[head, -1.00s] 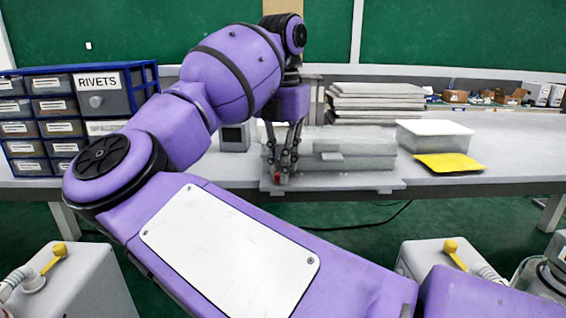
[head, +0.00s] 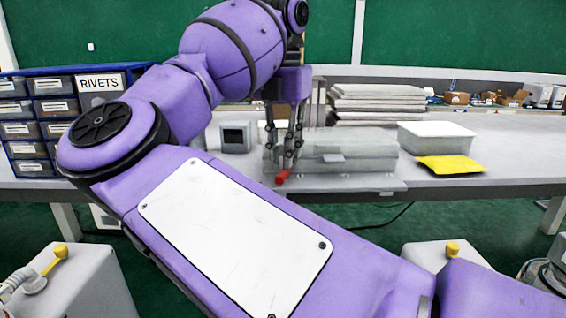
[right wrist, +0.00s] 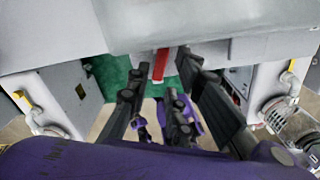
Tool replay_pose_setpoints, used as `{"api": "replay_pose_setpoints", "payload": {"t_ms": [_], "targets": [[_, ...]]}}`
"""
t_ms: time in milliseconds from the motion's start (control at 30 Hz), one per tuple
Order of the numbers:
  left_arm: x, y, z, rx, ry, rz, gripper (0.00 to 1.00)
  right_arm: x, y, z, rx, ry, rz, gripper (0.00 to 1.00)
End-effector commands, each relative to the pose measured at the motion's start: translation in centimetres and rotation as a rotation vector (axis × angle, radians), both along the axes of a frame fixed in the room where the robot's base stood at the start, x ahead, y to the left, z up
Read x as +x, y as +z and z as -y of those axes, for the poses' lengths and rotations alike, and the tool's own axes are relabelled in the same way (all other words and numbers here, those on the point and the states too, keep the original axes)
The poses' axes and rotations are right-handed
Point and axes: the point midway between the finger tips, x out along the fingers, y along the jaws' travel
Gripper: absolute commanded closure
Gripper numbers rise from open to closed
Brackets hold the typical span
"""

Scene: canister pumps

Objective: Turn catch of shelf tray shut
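The red catch (head: 282,177) is at the front edge of the grey shelf tray (head: 350,187), near its left end. It looks slanted in the head view. In the right wrist view the red catch (right wrist: 160,65) is a short bar pointing away from the pale tray edge. My right gripper (head: 284,160) points down just above the catch. Its fingers also show in the right wrist view (right wrist: 163,72), spread apart with the catch seen between their tips. I cannot tell whether they touch it. My left gripper is not in view.
A translucent grey case (head: 350,155) stands on the tray. A white bin (head: 436,137) and yellow packet (head: 450,164) lie to the right. A blue drawer rack (head: 40,105) is at left. Grey canisters with yellow levers (head: 75,285) stand in front.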

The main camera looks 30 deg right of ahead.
Motion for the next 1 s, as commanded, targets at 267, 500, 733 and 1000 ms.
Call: {"api": "replay_pose_setpoints", "payload": {"t_ms": [267, 500, 733, 1000], "targets": [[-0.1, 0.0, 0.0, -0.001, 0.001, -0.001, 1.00, 0.0, 6.1, 0.0, 0.001, 0.003, 0.006, 0.80], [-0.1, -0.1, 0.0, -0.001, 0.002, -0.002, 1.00, 0.0, 8.3, 0.0, 0.000, 0.002, 0.003, 0.80], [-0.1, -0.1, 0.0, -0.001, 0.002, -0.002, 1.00, 0.0, 8.5, 0.0, 0.000, 0.001, 0.001, 0.80], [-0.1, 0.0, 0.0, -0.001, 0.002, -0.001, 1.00, 0.0, 8.5, 0.0, -0.001, 0.001, 0.002, 1.00]]}}
